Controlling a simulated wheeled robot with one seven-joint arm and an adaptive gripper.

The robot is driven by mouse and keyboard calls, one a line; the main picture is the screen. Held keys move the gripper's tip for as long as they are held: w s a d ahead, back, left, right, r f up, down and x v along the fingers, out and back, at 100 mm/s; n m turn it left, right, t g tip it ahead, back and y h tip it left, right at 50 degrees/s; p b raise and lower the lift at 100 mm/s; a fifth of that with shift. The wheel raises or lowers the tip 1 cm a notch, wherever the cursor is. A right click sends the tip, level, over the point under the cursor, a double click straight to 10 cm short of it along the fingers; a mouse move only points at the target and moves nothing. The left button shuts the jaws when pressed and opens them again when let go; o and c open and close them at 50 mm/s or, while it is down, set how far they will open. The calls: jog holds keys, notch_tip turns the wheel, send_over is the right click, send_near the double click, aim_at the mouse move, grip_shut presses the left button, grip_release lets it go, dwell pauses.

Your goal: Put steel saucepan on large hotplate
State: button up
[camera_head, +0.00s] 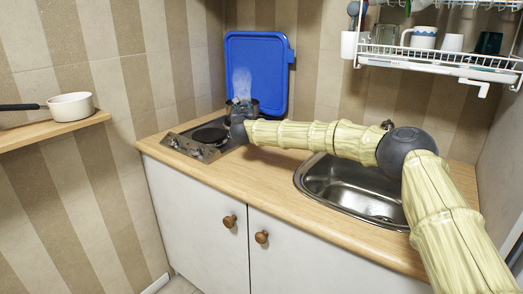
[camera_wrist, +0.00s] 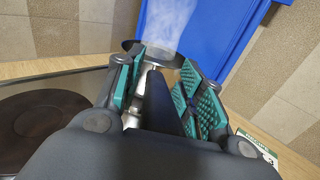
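The steel saucepan (camera_head: 251,104) stands at the back right of the hob, with steam rising from it. The black handle (camera_wrist: 163,105) lies between the two teal-padded fingers, which stand apart with a gap visible on the left side. Whether either pad touches the handle is hard to see. The large hotplate (camera_head: 208,135) is bare, and it also shows at the left of the wrist view (camera_wrist: 35,125). In the head view my arm partly hides the pan.
A blue board (camera_head: 262,70) leans on the wall just behind the pan. The sink (camera_head: 345,185) lies to the right in the wooden worktop (camera_head: 245,170). A white saucepan (camera_head: 71,106) sits on a shelf at left. A dish rack (camera_head: 440,60) hangs at upper right.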

jog(key=shift+f, duration=0.3)
jog(key=s, duration=1.2)
jog(key=shift+d, duration=0.4)
